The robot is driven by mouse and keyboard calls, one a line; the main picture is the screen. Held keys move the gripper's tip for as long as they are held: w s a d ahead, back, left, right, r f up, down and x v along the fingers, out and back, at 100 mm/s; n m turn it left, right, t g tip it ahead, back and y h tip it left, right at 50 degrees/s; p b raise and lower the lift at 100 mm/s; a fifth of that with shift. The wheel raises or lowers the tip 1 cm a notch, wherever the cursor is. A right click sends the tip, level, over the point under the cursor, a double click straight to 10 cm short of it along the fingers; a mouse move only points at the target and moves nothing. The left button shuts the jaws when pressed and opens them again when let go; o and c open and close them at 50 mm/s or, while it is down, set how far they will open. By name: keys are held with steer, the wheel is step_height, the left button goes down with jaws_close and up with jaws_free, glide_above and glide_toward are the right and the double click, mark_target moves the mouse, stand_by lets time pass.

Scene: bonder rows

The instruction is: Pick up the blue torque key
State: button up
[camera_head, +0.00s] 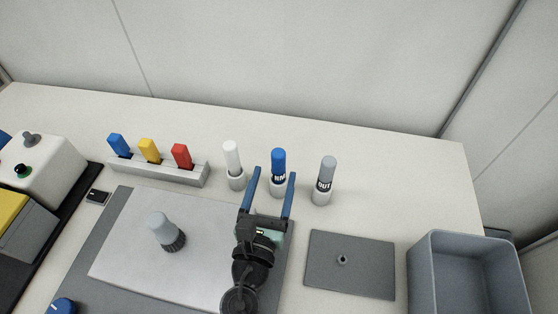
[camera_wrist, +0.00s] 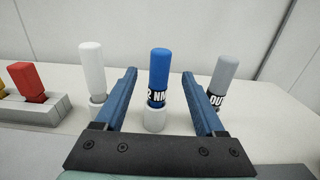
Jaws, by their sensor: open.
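The blue torque key (camera_head: 278,161) stands upright in a small white round holder (camera_head: 277,190) on the table, with a dark band of white lettering near its base. In the wrist view the blue torque key (camera_wrist: 159,68) shows between my two fingers, with its holder (camera_wrist: 154,119) below. My gripper (camera_head: 272,183) is open, with one blue finger to each side of the key. The fingers look apart from the key. I cannot tell how far the fingertips reach past it.
A white key (camera_head: 232,157) stands left of the blue one, and a grey key (camera_head: 327,172) stands right. A rack (camera_head: 185,173) holds blue, yellow and red pieces. A grey knob (camera_head: 163,229) stands on a light plate. A dark plate (camera_head: 350,278) and grey bin (camera_head: 467,240) lie right.

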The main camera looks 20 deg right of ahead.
mark_target(277, 166)
steer(key=x, duration=0.3)
steer(key=shift+w, duration=0.1)
steer(key=x, duration=0.5)
steer(key=shift+w+d+r+p, duration=0.1)
steer(key=shift+d+r+p, duration=0.1)
steer(key=shift+r+p, duration=0.2)
steer(key=shift+c, duration=0.2)
jaws_close()
